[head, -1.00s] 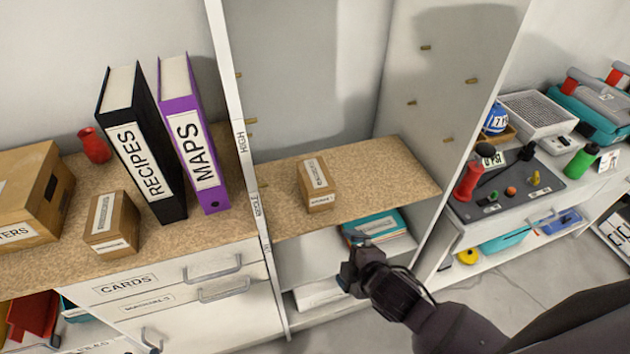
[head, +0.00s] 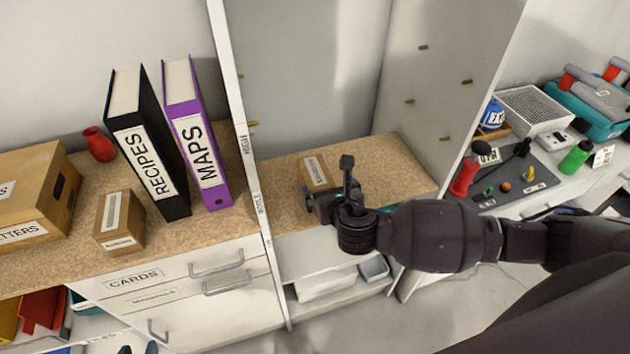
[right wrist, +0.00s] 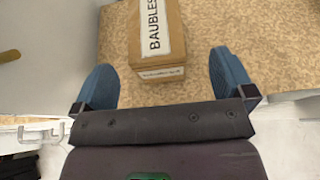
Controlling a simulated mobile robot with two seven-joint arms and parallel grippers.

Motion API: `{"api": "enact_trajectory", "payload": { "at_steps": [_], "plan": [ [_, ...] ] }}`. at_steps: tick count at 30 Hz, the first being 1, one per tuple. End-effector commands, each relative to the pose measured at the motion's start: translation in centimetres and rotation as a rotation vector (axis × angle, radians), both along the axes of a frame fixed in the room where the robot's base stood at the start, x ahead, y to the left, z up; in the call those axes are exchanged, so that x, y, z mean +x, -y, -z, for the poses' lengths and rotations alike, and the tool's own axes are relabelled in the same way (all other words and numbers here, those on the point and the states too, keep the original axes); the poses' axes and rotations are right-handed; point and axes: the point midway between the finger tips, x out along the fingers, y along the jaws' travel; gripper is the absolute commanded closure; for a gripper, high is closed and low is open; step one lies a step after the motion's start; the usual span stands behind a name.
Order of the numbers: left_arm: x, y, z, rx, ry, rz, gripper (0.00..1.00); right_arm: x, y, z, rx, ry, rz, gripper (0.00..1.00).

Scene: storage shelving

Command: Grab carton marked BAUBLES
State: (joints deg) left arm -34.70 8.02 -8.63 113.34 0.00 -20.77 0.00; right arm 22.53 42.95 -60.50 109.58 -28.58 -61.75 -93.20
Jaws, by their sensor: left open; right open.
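The carton marked BAUBLES (right wrist: 172,52) is a small brown box with a white label on top, upright on the tan shelf. In the head view the carton (head: 313,168) is partly hidden behind my right gripper (head: 328,184). In the right wrist view the open right gripper (right wrist: 162,66) has a blue finger on each side of the carton's near end, with gaps on both sides. The fingers do not touch it. My left gripper (head: 138,349) shows only as fingertips at the bottom edge, open and empty.
The shelf (head: 400,170) has upright panels on both sides. A similar small carton (head: 119,222), black RECIPES (head: 150,160) and purple MAPS (head: 198,150) binders and a larger box (head: 30,190) stand on the left counter. The shelf is clear right of the BAUBLES carton.

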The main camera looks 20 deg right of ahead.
Motion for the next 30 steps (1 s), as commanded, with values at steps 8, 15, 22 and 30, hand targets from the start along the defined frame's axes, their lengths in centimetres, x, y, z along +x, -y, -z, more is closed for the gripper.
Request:
{"api": "enact_trajectory", "payload": {
  "at_steps": [8,15,22,30],
  "plan": [
    [-0.1,-0.1,0.1,0.001,-0.002,0.0,0.57,2.0,-0.1,0.8,0.003,-0.002,0.0,0.0],
    [-0.1,-0.1,0.0,0.002,-0.003,0.0,0.57,4.3,-0.5,1.5,0.004,-0.001,0.002,0.0],
    [-0.1,-0.1,0.1,0.002,-0.003,0.0,0.57,6.4,-0.6,2.5,0.003,-0.002,0.0,0.0],
    [-0.1,-0.1,0.1,0.002,-0.003,0.0,0.57,6.8,-0.6,2.6,0.004,-0.003,0.001,0.0]
  ]
}}
